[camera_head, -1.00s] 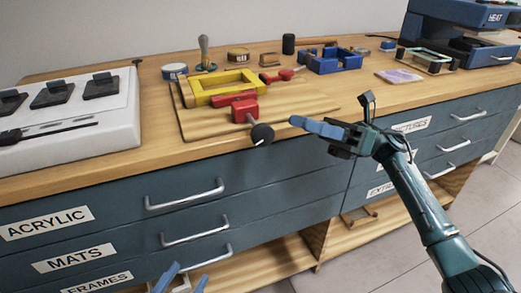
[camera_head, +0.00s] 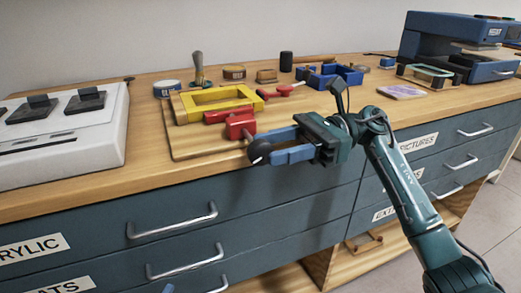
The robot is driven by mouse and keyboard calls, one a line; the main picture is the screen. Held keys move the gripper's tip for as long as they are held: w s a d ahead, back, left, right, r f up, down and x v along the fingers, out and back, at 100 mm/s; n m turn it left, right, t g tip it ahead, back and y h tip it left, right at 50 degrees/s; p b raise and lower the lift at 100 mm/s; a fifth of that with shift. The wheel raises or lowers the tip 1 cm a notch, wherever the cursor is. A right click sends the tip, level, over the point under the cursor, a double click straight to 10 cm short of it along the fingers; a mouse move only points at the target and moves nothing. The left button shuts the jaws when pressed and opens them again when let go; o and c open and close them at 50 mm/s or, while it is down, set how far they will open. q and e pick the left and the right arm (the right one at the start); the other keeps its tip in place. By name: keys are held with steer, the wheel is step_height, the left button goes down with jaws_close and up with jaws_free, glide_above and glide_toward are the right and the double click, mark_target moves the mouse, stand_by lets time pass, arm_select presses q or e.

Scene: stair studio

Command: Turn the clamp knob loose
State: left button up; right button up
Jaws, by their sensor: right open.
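The black clamp knob (camera_head: 260,151) sticks out over the counter's front edge, at the near end of the red clamp (camera_head: 239,127). The clamp stands by a yellow frame (camera_head: 218,98) on a wooden board (camera_head: 190,146). My right gripper (camera_head: 268,147) comes in from the right with its blue fingers apart. Its fingertips are at the knob, one above and one below in the picture. I cannot tell whether they touch it.
A white machine (camera_head: 65,140) stands on the left of the counter. A blue tray (camera_head: 335,76), small tins and a heat press (camera_head: 455,45) are further back and right. Drawers with metal handles (camera_head: 172,221) lie below the front edge.

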mark_target(273, 148)
steer(key=shift+x, duration=1.5)
steer(key=shift+f, duration=0.1)
steer(key=c, duration=0.8)
